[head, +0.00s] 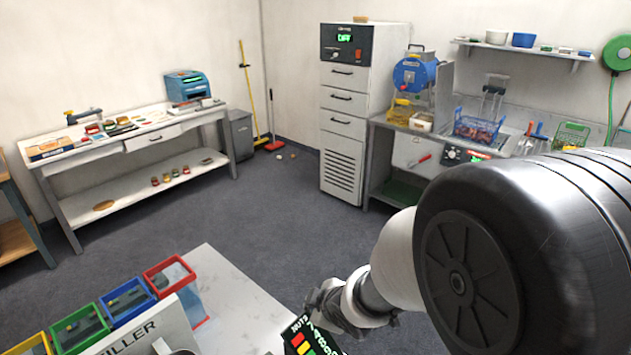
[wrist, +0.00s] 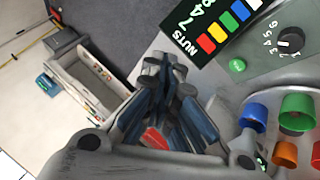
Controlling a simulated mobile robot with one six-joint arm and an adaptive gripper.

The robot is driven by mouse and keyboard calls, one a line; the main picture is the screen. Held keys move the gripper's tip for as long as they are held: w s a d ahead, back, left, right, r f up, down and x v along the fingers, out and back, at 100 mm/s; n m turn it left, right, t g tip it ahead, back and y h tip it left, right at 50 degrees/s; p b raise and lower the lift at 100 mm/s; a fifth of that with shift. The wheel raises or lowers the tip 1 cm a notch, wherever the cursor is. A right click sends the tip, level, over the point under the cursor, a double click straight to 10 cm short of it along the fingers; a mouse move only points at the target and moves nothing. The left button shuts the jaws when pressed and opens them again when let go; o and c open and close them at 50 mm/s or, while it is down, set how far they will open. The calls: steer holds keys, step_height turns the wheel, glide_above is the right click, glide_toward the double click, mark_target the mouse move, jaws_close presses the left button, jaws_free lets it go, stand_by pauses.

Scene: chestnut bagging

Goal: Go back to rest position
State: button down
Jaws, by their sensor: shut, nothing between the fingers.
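My gripper (wrist: 166,82) is in the middle of the wrist view, its dark fingers drawn together with nothing seen between them. In the head view my arm reaches from the right, and its wrist end (head: 340,308) is at the bottom middle, close behind the black NUTS display (head: 300,337). The fingertips cannot be made out there. In the wrist view the fingers are beside a grey control panel (wrist: 262,62) with the same display (wrist: 222,32), a black knob (wrist: 290,42) and a green button (wrist: 238,66).
Blue (wrist: 253,117), orange (wrist: 297,112) and red coloured parts lie right of the fingers. The filler's red (head: 168,274), blue (head: 127,302), green and yellow bins stand at lower left. Workbench (head: 130,140), drawer cabinet (head: 345,120) and sink counter stand along the walls.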

steer(key=s+d+r+m+h, duration=0.4)
steer(key=s+d+r+m, duration=0.45)
steer(key=d+r, duration=0.35)
steer(key=s+d+r+m+g, duration=0.1)
steer(key=s+r+m, duration=0.1)
steer(key=s, duration=0.6)
steer(key=s+d+r+m+g, duration=0.1)
steer(key=s+m, duration=0.3)
steer(key=s, duration=0.4)
steer(key=shift+r+g+y, duration=0.3)
steer(key=shift+r+y, duration=0.1)
steer(key=c, duration=2.3)
jaws_free()
